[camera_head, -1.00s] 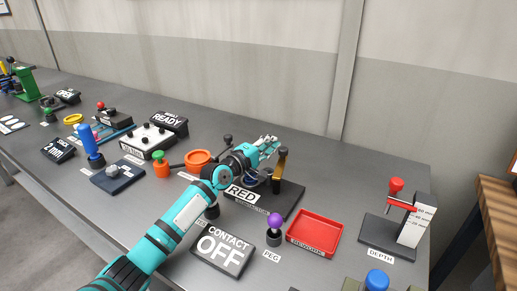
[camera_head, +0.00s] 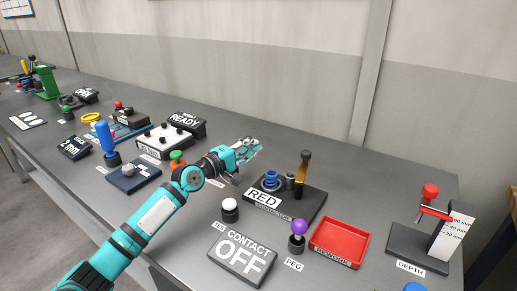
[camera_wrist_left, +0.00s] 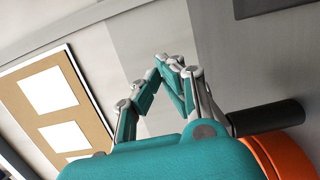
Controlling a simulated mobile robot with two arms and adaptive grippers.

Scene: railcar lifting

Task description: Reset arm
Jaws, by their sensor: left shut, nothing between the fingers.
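My left gripper (camera_head: 250,146) is shut and empty in the head view. Its teal arm reaches in from the lower left, and the gripper is raised over the middle of the bench, left of the RED fixture (camera_head: 262,198). In the left wrist view the fingertips (camera_wrist_left: 170,62) meet in front of the wall. An orange round part (camera_wrist_left: 282,155) shows at the lower right of that view, beside a dark cylinder. My right gripper is not in view.
Near the arm stand a white button (camera_head: 230,206), a CONTACT OFF sign (camera_head: 242,254), a purple-topped peg (camera_head: 298,230) and a red tray (camera_head: 340,240). A depth gauge (camera_head: 432,228) is at the right. A READY box (camera_head: 184,124) and blue handle (camera_head: 106,138) stand left.

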